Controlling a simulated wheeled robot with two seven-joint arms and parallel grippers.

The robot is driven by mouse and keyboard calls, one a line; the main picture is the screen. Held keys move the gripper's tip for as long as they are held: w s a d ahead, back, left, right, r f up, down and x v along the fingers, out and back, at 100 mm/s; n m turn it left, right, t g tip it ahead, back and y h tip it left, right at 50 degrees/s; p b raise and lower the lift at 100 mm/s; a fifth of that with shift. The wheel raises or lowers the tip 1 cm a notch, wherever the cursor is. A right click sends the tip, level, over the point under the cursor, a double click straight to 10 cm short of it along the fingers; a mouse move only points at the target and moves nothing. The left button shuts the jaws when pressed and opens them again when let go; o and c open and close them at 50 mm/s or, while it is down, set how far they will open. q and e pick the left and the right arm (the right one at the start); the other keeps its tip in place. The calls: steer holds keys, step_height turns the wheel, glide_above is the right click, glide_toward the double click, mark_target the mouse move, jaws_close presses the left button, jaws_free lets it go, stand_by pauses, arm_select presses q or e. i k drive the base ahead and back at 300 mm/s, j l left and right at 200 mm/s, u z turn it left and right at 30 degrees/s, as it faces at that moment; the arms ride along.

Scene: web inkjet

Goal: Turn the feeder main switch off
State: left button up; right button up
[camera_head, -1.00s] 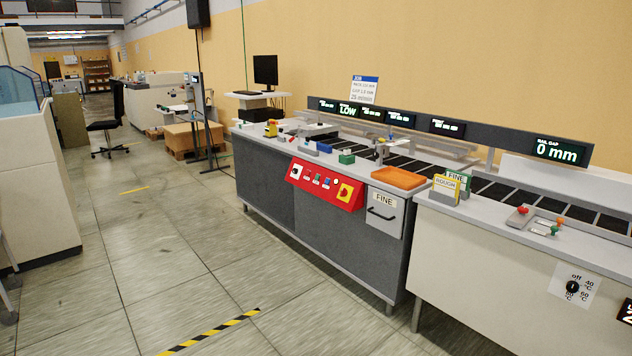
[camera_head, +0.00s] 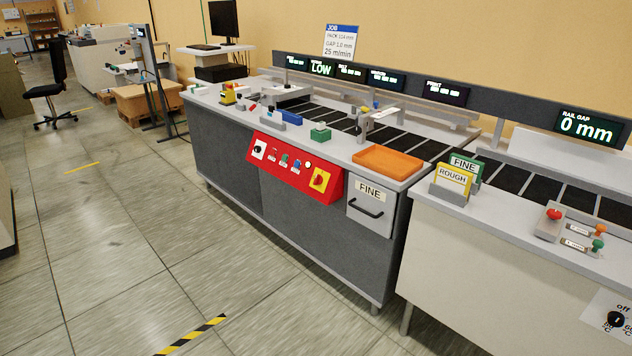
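The feeder (camera_head: 230,165) is a long grey machine along the wall. A red control panel (camera_head: 293,170) is on its front. At the panel's right end is a yellow plate with a red rotary switch (camera_head: 320,180), which looks like the main switch; its exact position is too small to read. At the panel's left end is a white plate with a black knob (camera_head: 259,149). Small coloured buttons (camera_head: 284,160) sit between them. Neither of my grippers is in view.
Open tiled floor lies in front of the feeder, with a yellow-black strip (camera_head: 190,334). A pale machine (camera_head: 490,260) with a knob stands at the right. An orange tray (camera_head: 388,162) and a drawer marked FINE (camera_head: 371,207) are right of the panel. An office chair (camera_head: 50,85) is far left.

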mark_target(319, 179)
steer(key=i+j+z, duration=0.1)
steer(key=i+j, duration=0.4)
steer(key=i+j+z, duration=0.1)
steer(key=i+j, duration=0.4)
steer(key=j, duration=0.15)
